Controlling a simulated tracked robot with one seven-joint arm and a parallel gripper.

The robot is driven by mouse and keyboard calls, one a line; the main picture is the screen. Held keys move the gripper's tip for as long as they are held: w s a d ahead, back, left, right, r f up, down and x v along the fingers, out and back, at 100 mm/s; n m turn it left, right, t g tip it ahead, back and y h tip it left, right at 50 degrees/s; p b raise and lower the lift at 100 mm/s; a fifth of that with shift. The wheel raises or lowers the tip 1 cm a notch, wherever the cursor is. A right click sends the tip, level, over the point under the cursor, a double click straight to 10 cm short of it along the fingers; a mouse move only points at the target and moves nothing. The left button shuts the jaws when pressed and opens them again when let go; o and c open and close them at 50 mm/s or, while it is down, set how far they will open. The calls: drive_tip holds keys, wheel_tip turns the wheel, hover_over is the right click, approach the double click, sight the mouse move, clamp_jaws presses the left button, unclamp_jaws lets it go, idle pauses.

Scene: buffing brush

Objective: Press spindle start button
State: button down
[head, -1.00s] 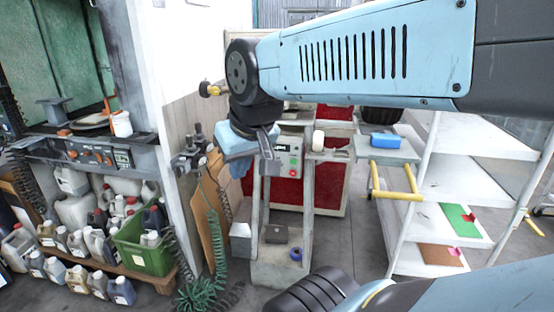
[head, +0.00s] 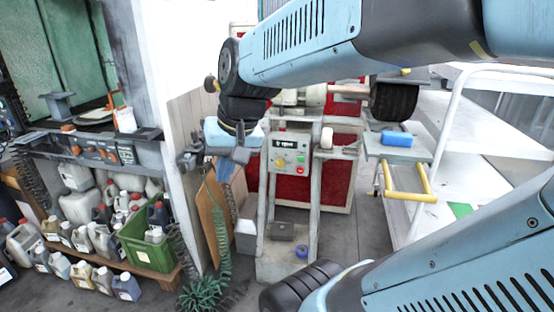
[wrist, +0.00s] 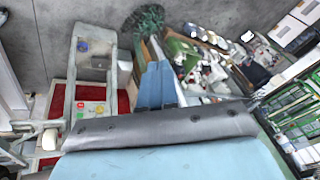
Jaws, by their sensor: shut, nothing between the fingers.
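The grey control box (head: 291,147) stands on the front of the pale machine frame, with a small display on top. Its face carries a green button (head: 301,159), a yellow button (head: 280,163) and a red button (head: 300,170). The same button panel shows in the wrist view (wrist: 91,112), left of my fingers, small and blurred. My gripper (head: 224,180) points down, left of the box and apart from it. In the wrist view its two blue fingers (wrist: 157,68) are together and hold nothing. None of the buttons is hidden in the head view.
A side table with a blue block (head: 397,139) and a yellow handle (head: 410,196) stands right of the machine. A wall and hoses (head: 208,290) are left of my gripper. Bottles and a green crate (head: 146,240) fill the lower left. White shelves (head: 460,175) stand right.

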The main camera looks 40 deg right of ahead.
sight(301, 159)
drive_tip(key=w+d+f+m+t+y, duration=0.3)
drive_tip(key=w+d+f+m+y, duration=0.15)
drive_tip(key=w+m, duration=0.6)
drive_tip(key=w+d+f+m+t+y, duration=0.2)
drive_tip(key=w+d+f+m+y, duration=0.3)
drive_tip(key=w+m, duration=0.5)
drive_tip(key=d+f+m+t+h, duration=0.2)
drive_tip(key=d+f+m+h, duration=0.2)
drive_tip(key=d+m, duration=0.3)
drive_tip(key=d+f+m+t+h, duration=0.3)
drive_tip(key=d+f+m, duration=0.4)
drive_tip(key=d, duration=0.4)
drive_tip(key=s+d+f+m+t+h, duration=0.1)
drive_tip(key=d+f+m+t+h, duration=0.1)
drive_tip(key=d+f+m+h, duration=0.3)
drive_tip(key=d+m, duration=0.2)
drive_tip(key=d, duration=0.2)
drive_tip(key=shift+d+f+t, duration=0.15)
drive_tip(key=shift+d+t, duration=0.15)
drive_tip(key=shift+d, duration=0.1)
drive_tip(key=shift+d, duration=0.1)
drive_tip(key=shift+w+d, duration=1.4)
drive_tip(key=shift+d, duration=0.2)
drive_tip(key=shift+w+d, duration=1.4)
drive_tip(key=shift+d, duration=0.2)
drive_tip(key=shift+d, duration=0.1)
